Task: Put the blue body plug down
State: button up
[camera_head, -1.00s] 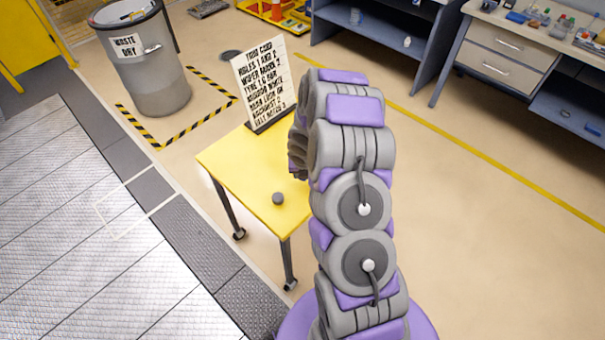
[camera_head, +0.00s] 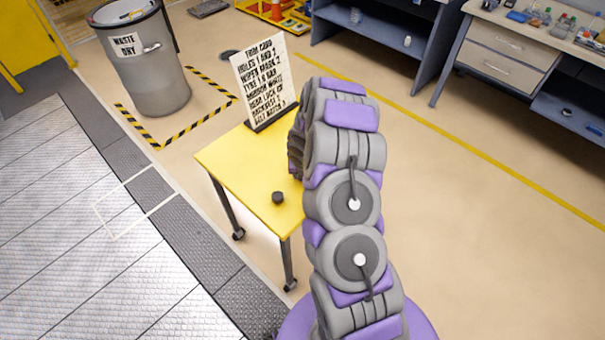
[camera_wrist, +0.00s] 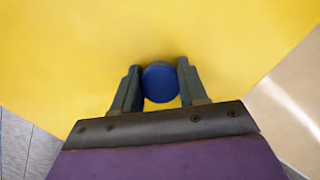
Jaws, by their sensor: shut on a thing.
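The blue body plug (camera_wrist: 160,82) is a round blue disc between the two dark fingers of my gripper (camera_wrist: 159,86) in the wrist view. The fingers are shut on its sides. Behind it the yellow table top (camera_wrist: 70,50) fills most of the wrist view. I cannot tell whether the plug touches the table. In the head view my arm hides the gripper and the plug over the right side of the yellow table (camera_head: 238,170).
A small dark round piece (camera_head: 278,197) stands on the table near its front edge. A black-lettered card (camera_head: 264,80) stands at the table's back. A grey waste bin (camera_head: 150,65) is at the back left. The table's left part is clear.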

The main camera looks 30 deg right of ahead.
jog(key=o, duration=0.8)
jog(key=shift+o, duration=0.2)
jog(key=shift+r, duration=0.1)
jog(key=shift+r, duration=0.3)
jog(key=s+a+r+m+g+p, duration=0.15)
jog(key=s+r+m, duration=0.25)
jog(key=r, duration=0.5)
jog(key=s+a+r+m+p, duration=0.1)
jog(key=s+a+r+m, duration=0.3)
jog(key=r, duration=0.4)
jog(key=s+a+r+m+p, duration=0.1)
jog(key=s+r+m, duration=0.35)
jog(key=r, duration=0.45)
jog(key=s+a+r+m+g, duration=0.1)
jog(key=s+a+r+m, duration=0.2)
jog(key=s+m, duration=0.3)
jog(key=s+a+r+m+g, duration=0.1)
jog(key=s+a+r+m, duration=0.2)
jog(key=s, duration=0.9)
jog(key=s+a+r+m+g+y, duration=0.1)
jog(key=s+a+r+m, duration=0.3)
jog(key=s+m, duration=0.5)
jog(key=shift+s, duration=0.3)
jog(key=shift+m, duration=0.25)
